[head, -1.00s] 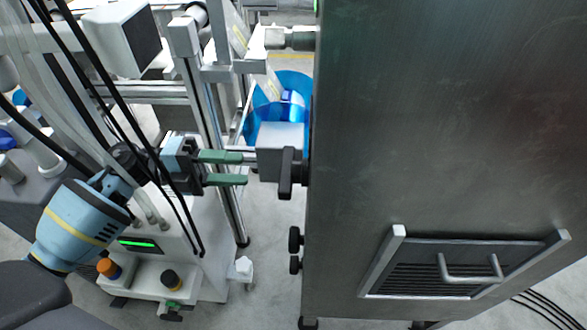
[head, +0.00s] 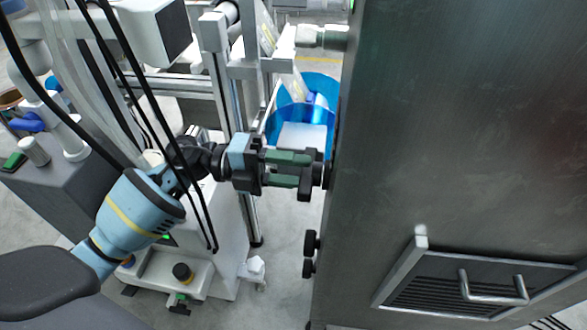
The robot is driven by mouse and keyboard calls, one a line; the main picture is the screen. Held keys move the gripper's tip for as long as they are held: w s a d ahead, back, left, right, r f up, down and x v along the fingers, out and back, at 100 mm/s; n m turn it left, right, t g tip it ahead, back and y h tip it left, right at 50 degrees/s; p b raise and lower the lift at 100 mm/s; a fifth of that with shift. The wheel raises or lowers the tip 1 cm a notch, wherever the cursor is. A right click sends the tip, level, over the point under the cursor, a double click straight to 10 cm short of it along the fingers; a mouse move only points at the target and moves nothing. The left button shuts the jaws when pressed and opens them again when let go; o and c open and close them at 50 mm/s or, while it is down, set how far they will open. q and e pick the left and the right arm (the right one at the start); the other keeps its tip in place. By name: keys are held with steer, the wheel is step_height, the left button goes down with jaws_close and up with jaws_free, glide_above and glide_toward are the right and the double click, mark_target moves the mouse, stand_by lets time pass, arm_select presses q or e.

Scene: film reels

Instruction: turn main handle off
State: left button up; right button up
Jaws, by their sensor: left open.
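The main handle appears to be the black upright lever (head: 305,188) on the left side of the dark metal cabinet (head: 440,130). My left gripper (head: 292,169) comes in from the left with its green fingers pointing right at the lever. The fingers are open, one higher and one lower in the picture, and their tips overlap the lever. I cannot tell whether they touch it. The lever's upper part is partly hidden by the fingers. My right gripper is not in view.
A vented panel with a metal pull (head: 493,291) is on the cabinet front. A blue bin (head: 318,90) stands behind. Metal frame posts and black cables crowd the left.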

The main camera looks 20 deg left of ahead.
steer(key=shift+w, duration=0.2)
arm_select(q)
steer(key=shift+c, duration=0.5)
jaws_close()
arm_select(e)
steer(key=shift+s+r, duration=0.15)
